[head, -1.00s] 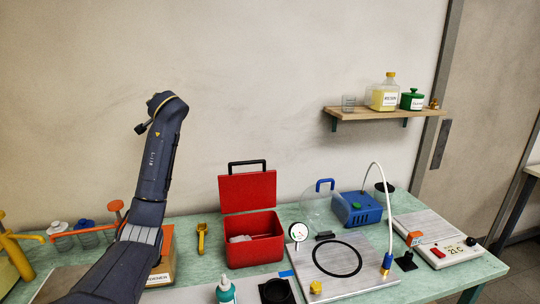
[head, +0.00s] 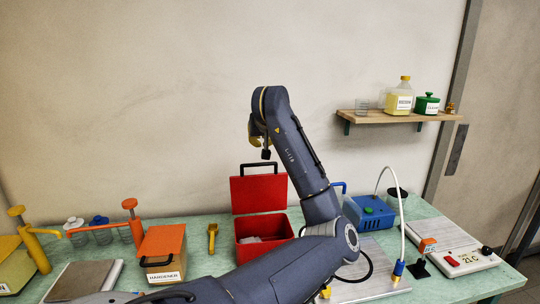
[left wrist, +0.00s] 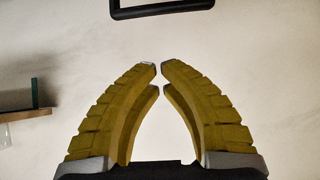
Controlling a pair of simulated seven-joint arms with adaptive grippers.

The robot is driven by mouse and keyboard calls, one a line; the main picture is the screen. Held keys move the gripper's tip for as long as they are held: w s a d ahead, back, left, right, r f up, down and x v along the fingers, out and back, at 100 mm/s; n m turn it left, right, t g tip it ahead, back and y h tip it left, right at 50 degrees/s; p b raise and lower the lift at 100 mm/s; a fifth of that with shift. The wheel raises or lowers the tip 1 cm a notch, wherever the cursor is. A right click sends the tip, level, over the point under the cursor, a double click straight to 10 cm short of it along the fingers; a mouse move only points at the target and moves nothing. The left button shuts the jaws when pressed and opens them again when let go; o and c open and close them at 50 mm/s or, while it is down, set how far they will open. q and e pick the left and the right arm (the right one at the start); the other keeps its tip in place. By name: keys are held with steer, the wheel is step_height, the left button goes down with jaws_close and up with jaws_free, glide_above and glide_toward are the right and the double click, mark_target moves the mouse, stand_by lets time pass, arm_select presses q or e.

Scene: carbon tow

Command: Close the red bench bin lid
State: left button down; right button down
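The red bench bin (head: 248,231) stands on the bench with pale contents inside. Its red lid (head: 255,195) stands upright, open, at the back of the bin. A black handle (head: 245,169) tops the lid; a black handle bar also shows at the top edge of the left wrist view (left wrist: 160,9). My left gripper (head: 254,142) is above the lid handle, apart from it. Its yellow fingers (left wrist: 159,69) have their tips almost together with nothing between them. My right gripper is not in view.
An orange-lidded hardener box (head: 162,245) and a yellow tool (head: 212,236) are left of the bin. A blue device (head: 370,213) and a white hose (head: 400,210) are right. A wall shelf (head: 390,117) holds bottles. Air above the bin's left side is clear.

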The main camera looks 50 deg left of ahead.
arm_select(q)
steer(key=x, duration=1)
steer(key=shift+s+d+f, duration=0.25)
steer(key=shift+s+d, duration=0.3)
steer(key=shift+d, duration=0.3)
steer(key=shift+s+d+f, duration=0.2)
steer(key=shift+s+d, duration=0.35)
steer(key=shift+d, duration=0.35)
steer(key=shift+d, duration=0.1)
